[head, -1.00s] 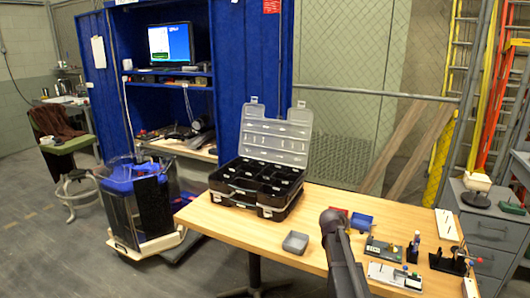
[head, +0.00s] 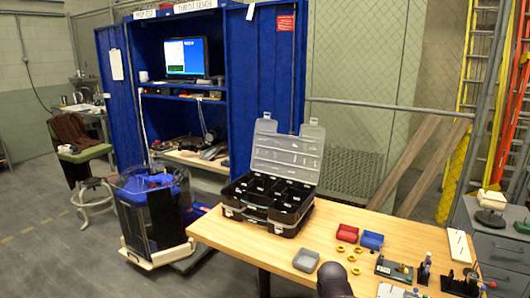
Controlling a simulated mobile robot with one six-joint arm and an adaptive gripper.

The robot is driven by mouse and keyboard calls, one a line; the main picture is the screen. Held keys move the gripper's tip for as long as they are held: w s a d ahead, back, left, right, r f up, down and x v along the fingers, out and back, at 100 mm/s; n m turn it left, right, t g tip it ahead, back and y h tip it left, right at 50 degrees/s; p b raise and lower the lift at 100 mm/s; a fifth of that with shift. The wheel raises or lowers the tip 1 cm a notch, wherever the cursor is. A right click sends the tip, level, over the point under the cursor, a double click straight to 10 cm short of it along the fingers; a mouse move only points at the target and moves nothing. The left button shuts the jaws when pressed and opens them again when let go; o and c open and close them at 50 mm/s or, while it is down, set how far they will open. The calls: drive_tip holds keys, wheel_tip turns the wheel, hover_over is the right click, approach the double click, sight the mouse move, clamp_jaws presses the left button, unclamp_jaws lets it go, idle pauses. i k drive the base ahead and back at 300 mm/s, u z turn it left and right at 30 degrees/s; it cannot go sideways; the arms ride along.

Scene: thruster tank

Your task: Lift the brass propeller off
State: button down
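Several small brass-yellow pieces (head: 357,250) lie on the wooden table, beside and in front of the red and blue bins. They are too small to tell whether one is the brass propeller. Another small brass-coloured spot (head: 403,267) shows at a dark plate (head: 391,268) on the table's right part; its shape is unclear. A clear-walled tank with blue parts (head: 152,205) stands on a low wheeled base left of the table. A dark rounded part of my arm shows at the bottom edge, in front of the table. My gripper's fingers are not in view.
An open black organiser case (head: 270,205) stands at the table's back left. A grey bin (head: 306,260), red bin (head: 347,233) and blue bin (head: 371,240) sit on the wooden table (head: 235,240). Behind is a blue cabinet (head: 262,70) with a monitor. Floor at left is open.

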sight(402, 269)
drive_tip(key=z, duration=0.3)
drive_tip(key=i, duration=0.4)
drive_tip(key=z, duration=0.65)
